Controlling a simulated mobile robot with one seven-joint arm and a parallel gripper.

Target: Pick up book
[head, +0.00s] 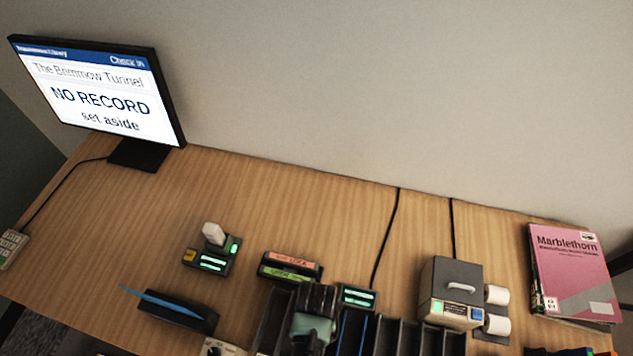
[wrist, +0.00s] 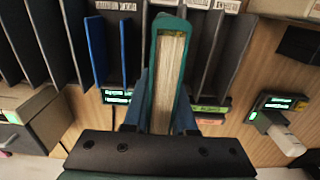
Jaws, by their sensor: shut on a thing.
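A book with a teal cover (wrist: 157,45) is in the wrist view, with its pale page edges (wrist: 168,85) facing the camera. My gripper (wrist: 160,118) is shut on it, one finger on each side of the book. The book stands among the dark dividers of a slotted rack (wrist: 228,52). I cannot tell whether its lower end touches the rack. In the head view my gripper (head: 313,315) is over the rack (head: 400,335) at the bottom middle, and it hides most of the book there.
A scanner stand (head: 212,255), orange and green labelled blocks (head: 290,267) and a tray with a blue item (head: 180,308) are to the left. A grey box printer (head: 450,290) and pink books (head: 570,270) are right.

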